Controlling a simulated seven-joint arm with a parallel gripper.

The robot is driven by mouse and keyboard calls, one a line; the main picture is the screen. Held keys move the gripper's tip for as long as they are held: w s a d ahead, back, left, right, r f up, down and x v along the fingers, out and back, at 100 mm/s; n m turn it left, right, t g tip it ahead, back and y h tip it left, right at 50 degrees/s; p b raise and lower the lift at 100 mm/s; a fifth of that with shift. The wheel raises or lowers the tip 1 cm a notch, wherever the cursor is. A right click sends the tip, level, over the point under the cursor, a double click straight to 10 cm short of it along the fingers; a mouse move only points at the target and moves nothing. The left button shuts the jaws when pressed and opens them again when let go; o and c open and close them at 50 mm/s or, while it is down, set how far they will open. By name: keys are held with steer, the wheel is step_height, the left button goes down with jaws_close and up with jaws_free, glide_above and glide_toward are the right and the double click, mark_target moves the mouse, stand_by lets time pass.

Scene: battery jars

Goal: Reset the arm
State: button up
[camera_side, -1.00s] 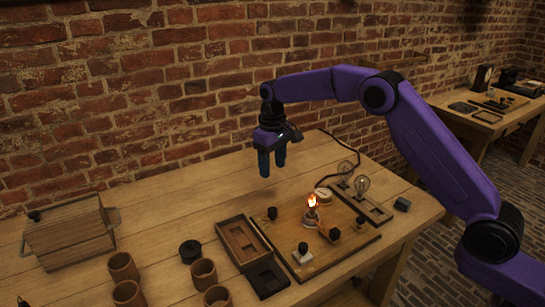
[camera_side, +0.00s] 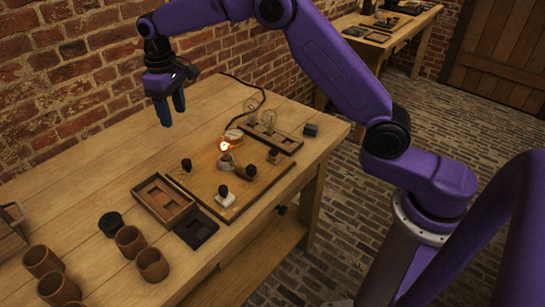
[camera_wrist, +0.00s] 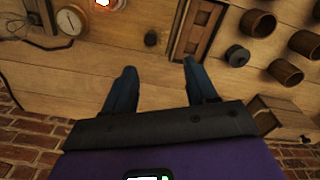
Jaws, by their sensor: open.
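My gripper (camera_side: 170,107) hangs above the back part of the wooden table (camera_side: 90,200), with its blue fingers pointing down. The fingers are apart and nothing is between them. In the wrist view the two fingers of my gripper (camera_wrist: 157,80) are spread over bare table boards. The wooden circuit board (camera_side: 262,190) lies in front of the gripper in the side view, clear of it. A lit orange glow (camera_side: 225,146) shows on the board, and it also shows at the top edge of the wrist view (camera_wrist: 103,3).
Several brown jars (camera_side: 130,241) stand at the table's front left, near a black round piece (camera_side: 111,224). An open wooden tray (camera_side: 163,200) and a dark block (camera_side: 195,229) lie beside the board. Bulbs on a base (camera_side: 270,137) and a round dial (camera_side: 233,136) stand behind. A brick wall (camera_side: 70,90) rises behind the table.

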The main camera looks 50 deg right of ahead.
steer(key=s+r+n, duration=0.2)
steer(key=s, duration=0.9)
steer(key=s+r+n, duration=0.2)
steer(key=s, duration=0.9)
steer(key=s+d+f+n, duration=0.1)
steer(key=s+d+n, duration=0.1)
steer(key=s+d, duration=0.4)
steer(key=s+d+f+n, duration=0.2)
steer(key=s+d, duration=0.4)
steer(key=s, duration=0.8)
steer(key=shift+s+f, duration=0.15)
steer(key=shift+s, duration=0.05)
